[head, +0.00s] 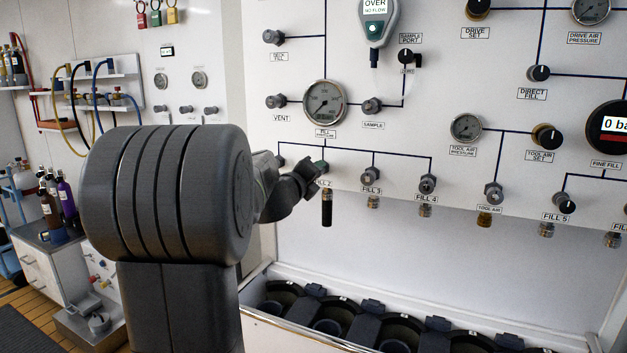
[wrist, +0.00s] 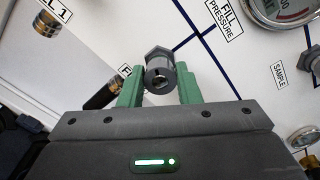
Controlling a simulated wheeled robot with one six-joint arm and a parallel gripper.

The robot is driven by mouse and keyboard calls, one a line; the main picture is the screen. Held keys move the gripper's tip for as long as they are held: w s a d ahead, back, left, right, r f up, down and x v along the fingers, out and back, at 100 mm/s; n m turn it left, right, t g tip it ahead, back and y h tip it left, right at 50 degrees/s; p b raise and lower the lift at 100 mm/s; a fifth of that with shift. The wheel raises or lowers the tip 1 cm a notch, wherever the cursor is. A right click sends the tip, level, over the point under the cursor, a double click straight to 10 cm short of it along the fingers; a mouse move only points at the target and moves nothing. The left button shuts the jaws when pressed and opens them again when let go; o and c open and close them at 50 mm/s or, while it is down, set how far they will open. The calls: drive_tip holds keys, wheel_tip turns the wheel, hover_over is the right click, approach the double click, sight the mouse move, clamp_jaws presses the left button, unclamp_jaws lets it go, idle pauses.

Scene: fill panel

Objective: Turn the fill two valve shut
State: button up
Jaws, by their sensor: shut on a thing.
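The fill two valve is a dark grey metal knob (wrist: 159,74) on the white panel in the wrist view. It sits between the two green fingers of my gripper (wrist: 160,88), which is shut on it. In the head view my gripper (head: 316,166) is at the panel just above the partly covered FILL 2 label (head: 324,184). There the valve is mostly hidden by the gripper. A black hose end (head: 327,208) hangs below the label, and it shows in the wrist view (wrist: 103,95) to the left of the fingers.
The fill 3 valve (head: 372,173) and fill 4 valve (head: 428,183) are to the right on the same row. The fill pressure gauge (head: 325,102) and sample valve (head: 372,105) are above. Black cylinder wells (head: 370,325) line the bottom below the panel.

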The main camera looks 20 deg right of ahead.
drive_tip(key=m+b, duration=0.6)
drive_tip(key=m, duration=0.6)
drive_tip(key=shift+s+d+f+m, duration=0.1)
drive_tip(key=shift+m, duration=0.3)
idle(0.3)
drive_tip(key=o, duration=1)
